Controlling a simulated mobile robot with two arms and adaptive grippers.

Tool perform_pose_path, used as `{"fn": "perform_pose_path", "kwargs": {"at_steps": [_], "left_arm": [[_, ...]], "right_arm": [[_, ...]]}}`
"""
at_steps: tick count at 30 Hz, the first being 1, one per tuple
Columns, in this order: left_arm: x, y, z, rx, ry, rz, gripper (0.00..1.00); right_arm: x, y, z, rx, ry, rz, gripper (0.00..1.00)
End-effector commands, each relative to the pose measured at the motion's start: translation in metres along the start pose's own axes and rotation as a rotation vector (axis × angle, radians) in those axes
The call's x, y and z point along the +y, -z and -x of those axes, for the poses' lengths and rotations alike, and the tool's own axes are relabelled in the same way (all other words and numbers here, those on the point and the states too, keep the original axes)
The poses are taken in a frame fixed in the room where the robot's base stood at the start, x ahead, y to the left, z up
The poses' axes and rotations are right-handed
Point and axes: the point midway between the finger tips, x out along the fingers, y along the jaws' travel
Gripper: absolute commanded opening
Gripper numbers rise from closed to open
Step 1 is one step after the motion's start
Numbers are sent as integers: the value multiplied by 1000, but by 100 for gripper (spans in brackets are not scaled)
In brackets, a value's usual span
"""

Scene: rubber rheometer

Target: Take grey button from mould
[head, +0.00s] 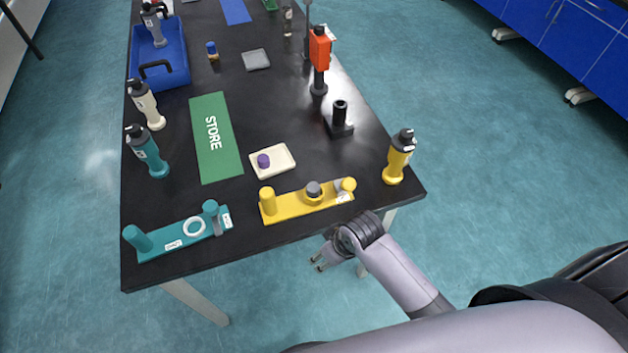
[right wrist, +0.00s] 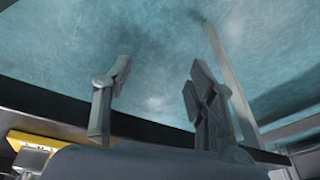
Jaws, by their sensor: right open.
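The grey button (head: 313,188) sits on the middle of the yellow mould (head: 290,208), near the table's front edge in the head view. The yellow mould has an upright yellow post at its left end and a yellow knob with a label at its right end. My right gripper (head: 318,264) is open and empty, off the front edge of the table, below and in front of the yellow mould. In the right wrist view, the open fingers (right wrist: 158,100) have only floor between them, and part of a yellow thing (right wrist: 30,146) shows at lower left. My left gripper is not in view.
A teal mould (head: 165,243) with a white ring stands left of the yellow one. A cream block (head: 285,158) with a purple button lies behind. A yellow bottle (head: 397,160) stands at the right edge. A green STORE mat (head: 222,160) lies further back.

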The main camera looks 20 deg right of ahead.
Motion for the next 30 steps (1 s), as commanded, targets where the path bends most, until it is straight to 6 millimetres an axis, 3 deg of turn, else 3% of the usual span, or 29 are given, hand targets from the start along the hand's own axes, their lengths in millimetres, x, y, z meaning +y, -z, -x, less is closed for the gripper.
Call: {"fn": "perform_pose_path", "kwargs": {"at_steps": [1,5,15,20,24,30], "left_arm": [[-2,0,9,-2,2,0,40],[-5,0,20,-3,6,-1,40],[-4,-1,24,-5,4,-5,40],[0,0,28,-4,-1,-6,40],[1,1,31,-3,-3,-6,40],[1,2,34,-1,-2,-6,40]], "right_arm": [[-4,12,25,12,5,21,52],[-17,44,74,26,34,109,52],[-23,110,108,-22,83,351,52],[-12,149,139,-82,74,502,52],[7,178,176,-164,48,625,52],[32,201,220,-257,14,717,52]]}}
